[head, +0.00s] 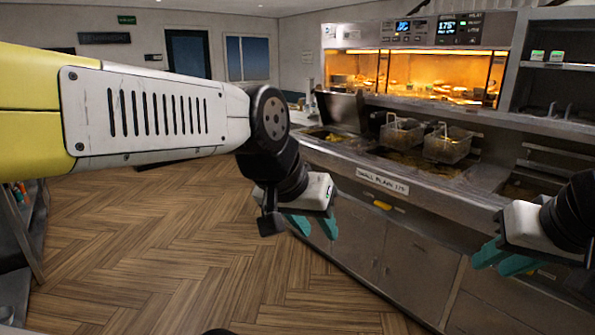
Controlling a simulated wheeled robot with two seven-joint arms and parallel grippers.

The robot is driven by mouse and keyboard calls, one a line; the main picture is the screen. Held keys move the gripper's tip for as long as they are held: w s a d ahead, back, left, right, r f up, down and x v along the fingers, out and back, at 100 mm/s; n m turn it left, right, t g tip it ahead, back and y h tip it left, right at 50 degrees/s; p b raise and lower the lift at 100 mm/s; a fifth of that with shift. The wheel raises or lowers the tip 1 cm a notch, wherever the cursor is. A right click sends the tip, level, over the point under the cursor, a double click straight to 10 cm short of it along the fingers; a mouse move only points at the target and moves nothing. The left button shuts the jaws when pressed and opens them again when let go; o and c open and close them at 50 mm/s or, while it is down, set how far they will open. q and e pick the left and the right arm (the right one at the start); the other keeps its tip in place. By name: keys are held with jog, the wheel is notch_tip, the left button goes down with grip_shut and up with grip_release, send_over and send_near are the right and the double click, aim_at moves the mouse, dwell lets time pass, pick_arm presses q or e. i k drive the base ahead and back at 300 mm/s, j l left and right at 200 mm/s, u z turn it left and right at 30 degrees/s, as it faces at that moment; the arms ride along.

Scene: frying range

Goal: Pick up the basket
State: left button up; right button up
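Two wire fry baskets sit in the fryer on the counter: one on the left (401,136) and one on the right (447,148), each with a handle rising from it. I cannot tell which one the task means. My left gripper (314,226) is in front of the counter's front edge, left of and lower than the baskets. Its teal fingers point down, apart and empty. My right gripper (502,262) is in front of the counter at the right, lower than the baskets. Its teal fingers are apart and empty. Neither gripper touches a basket.
The steel counter (440,186) has a labelled front edge and cabinets below. A lit food warmer (420,75) stands behind the fryer. A shelf unit (555,75) is at the right. The wooden floor (170,250) is clear at the left and centre.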

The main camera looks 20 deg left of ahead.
aim_at(400, 135)
jog(key=u, duration=5.25)
jog(key=z, duration=5.25)
jog(key=i+j+z, duration=0.35)
jog(key=i+j, duration=0.45)
